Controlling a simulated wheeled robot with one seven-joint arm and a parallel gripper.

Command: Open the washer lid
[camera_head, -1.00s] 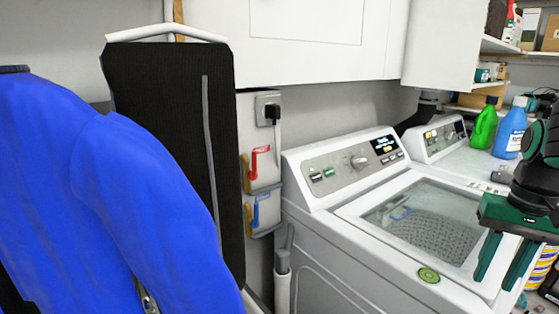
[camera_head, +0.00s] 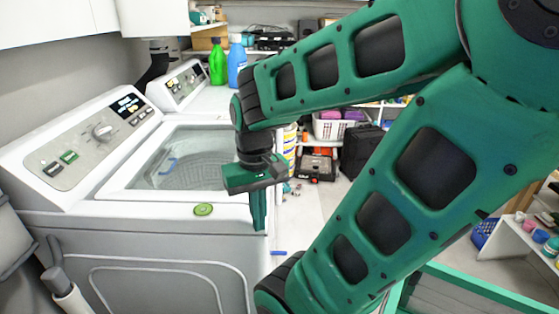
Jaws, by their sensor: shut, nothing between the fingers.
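The white top-loading washer (camera_head: 150,232) stands at the left, its control panel tilted up at the back. Its lid (camera_head: 200,150) has a glass window in a pale frame and lies down flat; the drum shows through it. A round green badge (camera_head: 203,209) is on the top's front edge. My gripper (camera_head: 259,226) points down at the washer's front right corner, right of the badge and beside the lid's near right corner. Its fingers look shut and empty. I cannot tell whether they touch the washer.
A second white machine (camera_head: 178,88) stands beyond the washer, with a green bottle (camera_head: 217,62) and a blue bottle (camera_head: 237,62) near it. A white basket (camera_head: 334,126) and an orange-black toolbox (camera_head: 315,163) are on the right. White cabinets (camera_head: 60,22) hang above.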

